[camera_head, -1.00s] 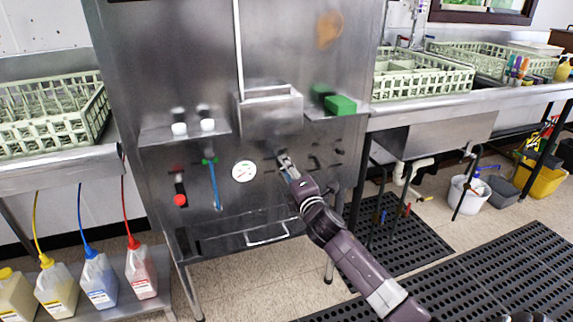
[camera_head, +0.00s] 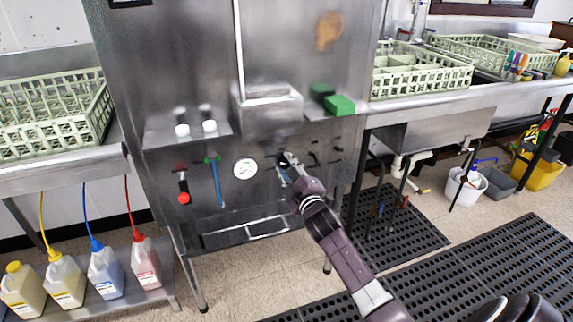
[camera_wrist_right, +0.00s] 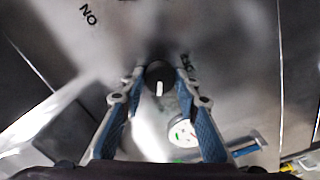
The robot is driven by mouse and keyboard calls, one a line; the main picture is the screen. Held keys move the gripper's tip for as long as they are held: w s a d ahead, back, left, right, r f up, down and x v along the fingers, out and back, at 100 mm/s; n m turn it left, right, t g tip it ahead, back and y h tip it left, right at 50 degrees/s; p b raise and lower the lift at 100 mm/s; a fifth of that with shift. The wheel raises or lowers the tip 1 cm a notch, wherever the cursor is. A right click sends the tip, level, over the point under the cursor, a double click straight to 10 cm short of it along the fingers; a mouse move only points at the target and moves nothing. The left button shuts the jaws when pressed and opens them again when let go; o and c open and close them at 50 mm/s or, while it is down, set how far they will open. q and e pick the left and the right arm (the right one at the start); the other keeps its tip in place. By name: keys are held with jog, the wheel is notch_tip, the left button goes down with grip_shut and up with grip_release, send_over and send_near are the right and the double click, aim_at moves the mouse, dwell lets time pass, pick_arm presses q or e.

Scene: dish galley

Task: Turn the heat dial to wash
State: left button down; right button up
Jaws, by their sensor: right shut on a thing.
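The heat dial (camera_wrist_right: 159,74) is a dark round knob with a white pointer line on the steel machine front. In the right wrist view it sits between the fingertips of my right gripper (camera_wrist_right: 160,80), which is shut on it. The white line points down in that picture. In the head view my right gripper (camera_head: 287,160) reaches the panel just right of the white round gauge (camera_head: 245,169) and hides the dial. A printed label (camera_wrist_right: 88,14) shows upper left in the wrist view; another, by the right fingertip, is partly hidden. My left gripper is not in view.
A red-ended lever (camera_head: 184,197) and a blue lever (camera_head: 215,180) are left of the gauge. A steel box (camera_head: 268,110) and a shelf with a green block (camera_head: 339,106) jut out above. A bar handle (camera_head: 266,230) is below. Dish racks (camera_head: 420,78) stand at both sides.

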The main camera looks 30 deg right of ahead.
jog(key=shift+d, duration=0.1)
dwell(0.4)
jog(key=o, duration=1.2)
jog(key=shift+c, duration=0.2)
jog(key=shift+s+f, duration=0.1)
jog(key=shift+s, duration=0.1)
jog(key=v, duration=1.1)
jog(key=shift+s, duration=0.3)
